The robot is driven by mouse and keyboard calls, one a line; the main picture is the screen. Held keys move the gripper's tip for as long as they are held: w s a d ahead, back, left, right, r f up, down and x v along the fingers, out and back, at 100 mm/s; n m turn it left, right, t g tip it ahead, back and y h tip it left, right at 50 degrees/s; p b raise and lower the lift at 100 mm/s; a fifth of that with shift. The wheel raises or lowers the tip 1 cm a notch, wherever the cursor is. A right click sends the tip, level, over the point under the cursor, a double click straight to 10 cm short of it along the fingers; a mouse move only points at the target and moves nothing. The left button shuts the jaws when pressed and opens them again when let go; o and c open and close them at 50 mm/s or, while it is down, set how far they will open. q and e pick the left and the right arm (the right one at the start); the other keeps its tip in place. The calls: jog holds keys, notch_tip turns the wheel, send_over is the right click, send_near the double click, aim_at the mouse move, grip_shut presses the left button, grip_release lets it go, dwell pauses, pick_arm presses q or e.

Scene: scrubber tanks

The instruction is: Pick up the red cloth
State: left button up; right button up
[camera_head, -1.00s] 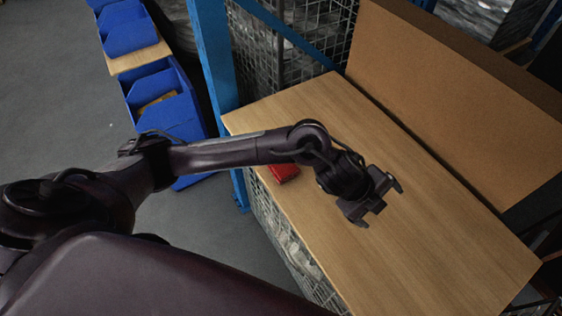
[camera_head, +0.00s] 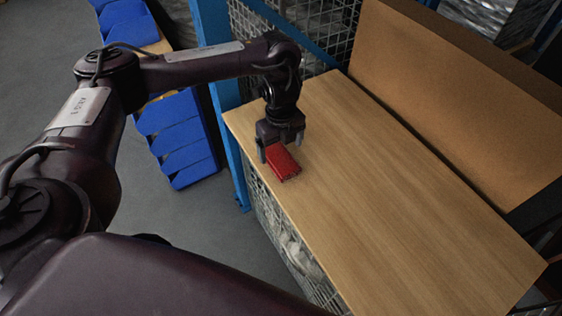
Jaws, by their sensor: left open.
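The red cloth (camera_head: 284,164) lies folded in a small block on the wooden table top, near its left edge. My left gripper (camera_head: 281,152) is right at the cloth's far end, pointing down, with its fingers apart. One finger shows at the left of the cloth and the other at its far right side. I cannot tell whether the fingers touch the cloth. My right gripper is not in view.
The wooden table top (camera_head: 400,210) is otherwise clear. A brown board (camera_head: 460,85) stands along its back right side. A blue post (camera_head: 222,90) and wire mesh (camera_head: 320,30) rise at the far left end. Blue bins (camera_head: 180,135) stand on the floor at the left.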

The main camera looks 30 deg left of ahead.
aim_at(281, 158)
pick_arm(q)
notch_tip(281, 158, down, 4)
jog(key=shift+b, duration=0.4)
jog(key=c, duration=1.1)
jog(key=shift+c, duration=0.2)
jog(key=shift+r, duration=0.15)
notch_tip(281, 158, up, 20)
jog(key=p, duration=0.6)
